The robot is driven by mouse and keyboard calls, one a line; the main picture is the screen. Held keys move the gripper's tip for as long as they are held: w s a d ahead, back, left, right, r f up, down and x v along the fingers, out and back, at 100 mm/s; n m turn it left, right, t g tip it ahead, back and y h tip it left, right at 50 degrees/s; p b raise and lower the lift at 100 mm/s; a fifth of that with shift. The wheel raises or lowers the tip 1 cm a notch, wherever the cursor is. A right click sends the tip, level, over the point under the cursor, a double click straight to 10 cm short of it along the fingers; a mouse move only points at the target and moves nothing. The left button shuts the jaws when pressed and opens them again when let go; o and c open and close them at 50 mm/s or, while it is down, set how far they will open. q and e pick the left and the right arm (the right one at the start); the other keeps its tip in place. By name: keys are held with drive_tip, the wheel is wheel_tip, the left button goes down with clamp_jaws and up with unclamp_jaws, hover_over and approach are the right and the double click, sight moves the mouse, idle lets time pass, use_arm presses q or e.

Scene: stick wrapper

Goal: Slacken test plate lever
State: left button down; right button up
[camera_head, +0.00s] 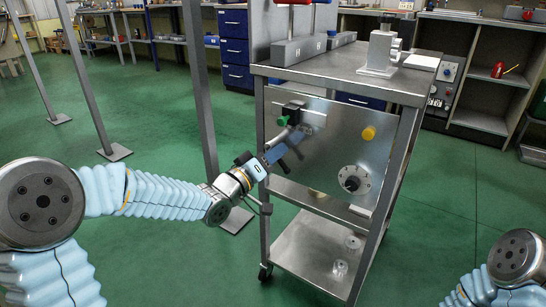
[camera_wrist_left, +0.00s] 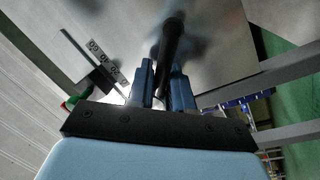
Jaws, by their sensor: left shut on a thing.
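The test plate (camera_head: 335,150) is an upright metal panel on the front of a steel cart. My left gripper (camera_head: 287,143) reaches to its upper left part. In the left wrist view, a dark rod-like lever handle (camera_wrist_left: 172,40) stands between the two blue fingers of my left gripper (camera_wrist_left: 163,78), which are shut on it. In the head view the fingers largely hide the lever, so its exact angle cannot be told. Only part of my right arm shows at the lower right; its gripper is out of view.
A green button (camera_head: 282,120) on a black block sits just above my left gripper. A yellow knob (camera_head: 368,133) and a round flange (camera_head: 354,180) are further right on the plate. The cart's left post (camera_head: 262,170) is close to my wrist. Green floor (camera_head: 160,250) is clear.

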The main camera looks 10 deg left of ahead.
use_arm(q)
drive_tip(key=n, duration=0.2)
drive_tip(key=r+n+t+y+b, duration=0.1)
drive_tip(key=n, duration=0.2)
drive_tip(key=shift+r, duration=0.1)
drive_tip(key=shift+r+n+t+y+b, duration=0.15)
drive_tip(key=shift+n+y+b, duration=0.1)
drive_tip(key=shift+n, duration=0.75)
drive_tip(key=shift+r+n+t+y+b, duration=0.15)
drive_tip(key=shift+n+b, duration=0.05)
drive_tip(key=shift+n, duration=0.8)
drive_tip(key=c, duration=1.2)
unclamp_jaws()
drive_tip(key=shift+f, duration=0.1)
drive_tip(key=shift+s+f, duration=0.1)
drive_tip(key=shift+s, duration=0.15)
drive_tip(key=v, duration=1.3)
drive_tip(key=shift+s+b, duration=0.2)
drive_tip(key=shift+b, duration=0.25)
